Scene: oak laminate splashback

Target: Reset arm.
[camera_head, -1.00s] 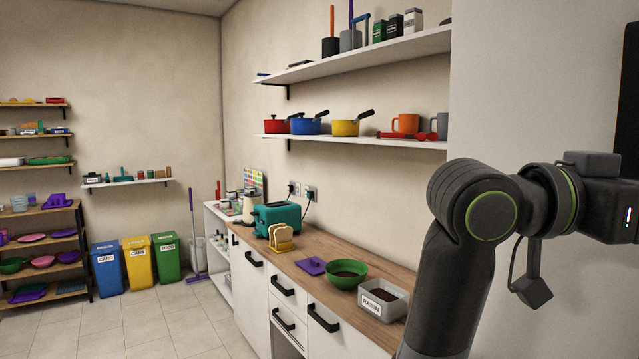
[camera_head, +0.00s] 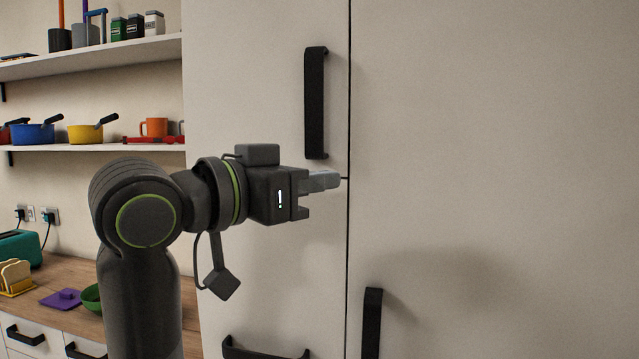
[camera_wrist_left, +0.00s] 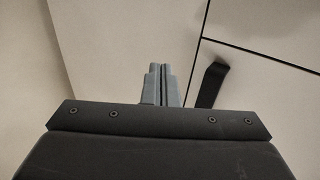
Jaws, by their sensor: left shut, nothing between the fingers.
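My left arm rises from the lower left in the head view and bends to the right. Its left gripper (camera_head: 322,181) is in front of the tall white cabinet (camera_head: 450,150), near the vertical gap between its doors. The fingers are together and hold nothing. In the left wrist view the left gripper (camera_wrist_left: 163,85) shows two grey fingers side by side, with pale panels and a dark handle (camera_wrist_left: 211,84) beyond. I cannot tell from the views how far the fingertips are from the cabinet. My right gripper is not in view.
Black handles stand out from the cabinet at the top (camera_head: 316,102), the lower right (camera_head: 371,322) and the bottom.

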